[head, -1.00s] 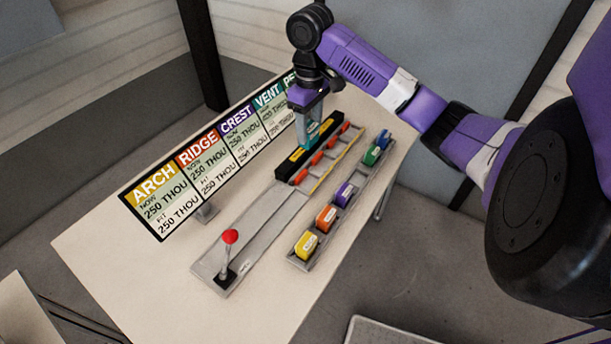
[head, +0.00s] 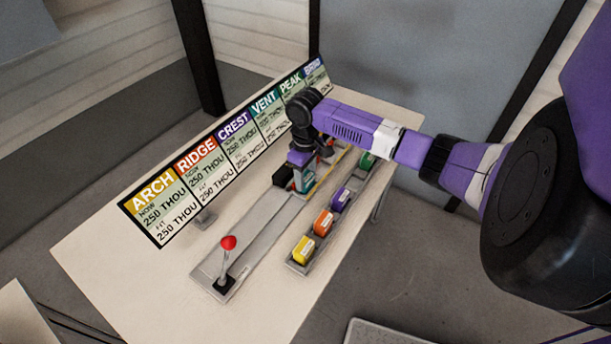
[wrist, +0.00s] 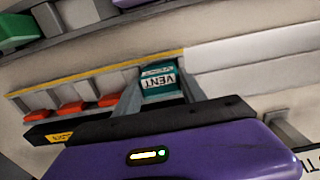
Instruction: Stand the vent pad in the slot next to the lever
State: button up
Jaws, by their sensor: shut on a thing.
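The teal vent pad (head: 304,182) is between the fingers of my gripper (head: 301,172), near the close end of the black bar. In the wrist view my gripper (wrist: 159,92) is shut on the vent pad (wrist: 159,82), whose label faces the camera. The pad is over or in the grey rail; I cannot tell whether it touches the rail. The lever (head: 227,258), with a red knob, stands upright at the near end of the rail (head: 262,230). My wrist hides much of the far rail.
A grey tray (head: 314,261) to the right holds yellow (head: 303,249), orange (head: 323,222), purple (head: 341,200) and green (head: 367,160) pads. Orange pieces (wrist: 72,107) line the rail beside the black bar (head: 284,175). A sign board (head: 186,193) stands behind. The rail between pad and lever is clear.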

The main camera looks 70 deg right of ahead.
aim_at(306, 175)
jog(key=shift+f, duration=0.3)
jog(key=o, duration=1.3)
jog(key=shift+o, duration=0.2)
jog(key=shift+r, duration=0.1)
notch_tip(306, 175, up, 12)
jog(key=b, duration=0.1)
jog(key=shift+b, duration=0.3)
jog(key=shift+r, duration=0.1)
